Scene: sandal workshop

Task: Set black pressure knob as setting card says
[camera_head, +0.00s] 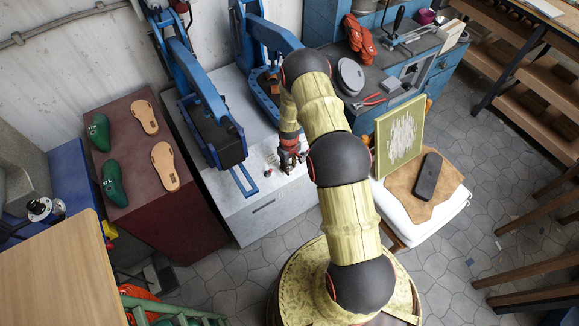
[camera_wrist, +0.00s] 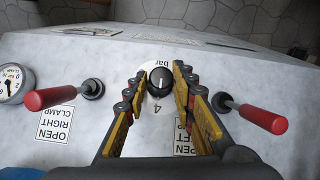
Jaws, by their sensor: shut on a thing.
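The black pressure knob (camera_wrist: 160,79) sits on the pale grey machine top, at the middle of the wrist view. A white dial around it carries "bar" at the top and "4" below, printed upside down. A light pointer mark shows on the knob, but its exact setting is hard to read. My gripper (camera_wrist: 159,88) has its two yellow-and-black fingers on either side of the knob, shut on it. In the head view my gripper (camera_head: 290,162) is over the machine's front part, and the knob is hidden there. I cannot make out a readable setting card.
Red-handled levers stand left (camera_wrist: 58,96) and right (camera_wrist: 255,114) of the knob, close to my fingers. A round gauge (camera_wrist: 13,83) is at the far left. Blue press arms (camera_head: 205,100) rise behind. A red cabinet (camera_head: 135,190) with green lasts and soles stands left.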

